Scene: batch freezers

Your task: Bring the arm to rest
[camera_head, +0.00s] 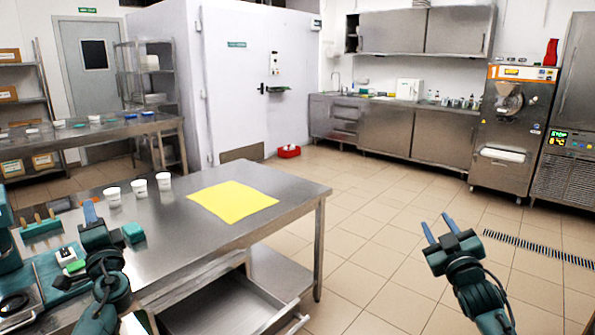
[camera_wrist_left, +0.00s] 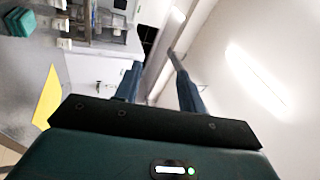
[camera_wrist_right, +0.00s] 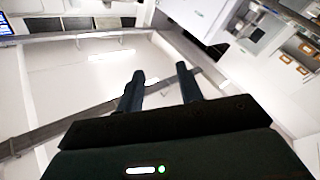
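My left gripper (camera_head: 90,212) is raised over the left end of the steel table (camera_head: 290,190), pointing up. In the left wrist view my left gripper (camera_wrist_left: 153,65) has its two fingers apart, with nothing between them. My right gripper (camera_head: 437,228) is in the air right of the table, above the tiled floor, fingers pointing up. In the right wrist view my right gripper (camera_wrist_right: 159,75) also has its fingers apart and empty.
Several white cups (camera_head: 139,188) and a yellow sheet (camera_head: 232,201) are on the table. A teal block (camera_head: 134,232) stands beside my left gripper. A drawer (camera_head: 225,305) under the table is pulled open. The floor (camera_head: 375,225) around my right gripper is clear.

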